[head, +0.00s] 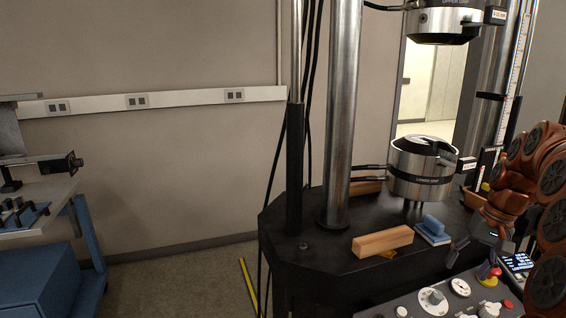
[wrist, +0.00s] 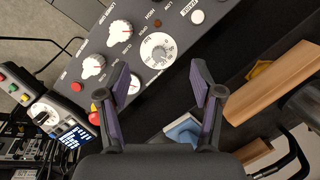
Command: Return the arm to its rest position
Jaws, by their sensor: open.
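My arm, brown with dark round joints, reaches in from the right edge of the head view. My gripper (head: 474,262) hangs over the front of the machine's black base, above the control panel (head: 418,303). In the wrist view my gripper (wrist: 159,80) has its two purple-grey fingers spread apart with nothing held between them. The panel (wrist: 128,52) with white dials lies beyond the fingertips.
The lower grip (head: 423,170) and steel column (head: 342,110) stand behind. A red knob (head: 489,271) rises near my gripper. Floor at left centre is mostly clear.

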